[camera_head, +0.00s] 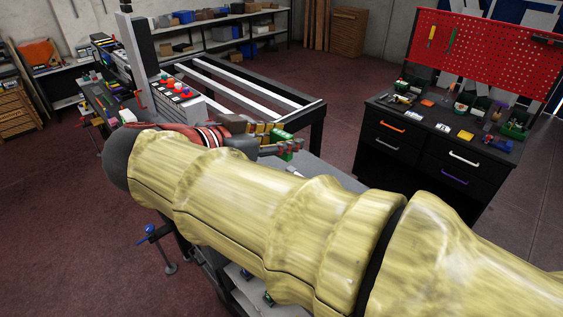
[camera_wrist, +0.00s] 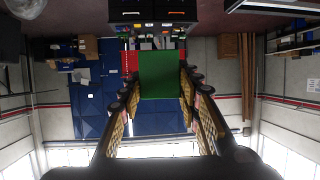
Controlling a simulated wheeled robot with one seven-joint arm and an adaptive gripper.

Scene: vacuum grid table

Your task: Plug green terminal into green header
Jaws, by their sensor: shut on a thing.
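My gripper (camera_head: 286,145) is shut on the green terminal (camera_head: 281,134), above the table behind my yellow-covered arm. In the wrist view the terminal (camera_wrist: 160,75) is a plain green block between the two rows of fingers. Both sides of my gripper (camera_wrist: 160,95) press against its edges. I cannot make out the green header in either view. My arm hides much of the near table.
A black-framed table with pale slats (camera_head: 245,82) stands behind the gripper. A panel with red buttons (camera_head: 180,92) is at its left. A black drawer cabinet (camera_head: 430,150) with tools and bins stands right, under a red pegboard (camera_head: 480,50). Open floor lies between them.

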